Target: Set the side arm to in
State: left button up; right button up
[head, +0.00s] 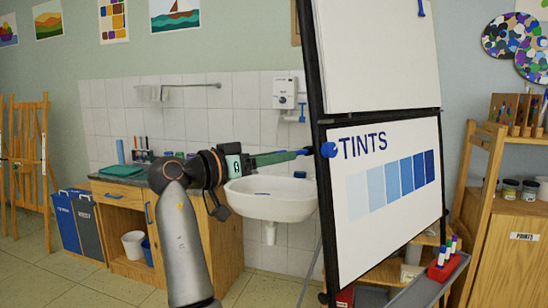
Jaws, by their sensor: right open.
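The flip chart (317,60) stands in the right half of the head view, tall and dark-framed. It bears a blank white sheet above and a TINTS sheet (400,200) with blue colour patches below. A round blue knob (329,149) sits at its left edge, and another blue piece (421,8) shows at the top. I cannot clearly make out which part is the side arm, or its setting. My right gripper (300,153) is open, its green fingers pointing right, close to the left of the blue knob. Contact cannot be told. My left gripper is out of view.
A white washbasin (271,197) and a wooden cabinet (125,194) stand behind my right arm. A tray (430,284) with a red marker holder (442,268) juts out below the chart. A wooden shelf unit (500,235) stands at right.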

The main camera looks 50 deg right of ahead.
jog(key=shift+c, duration=0.4)
grip_shut()
dwell(0.9)
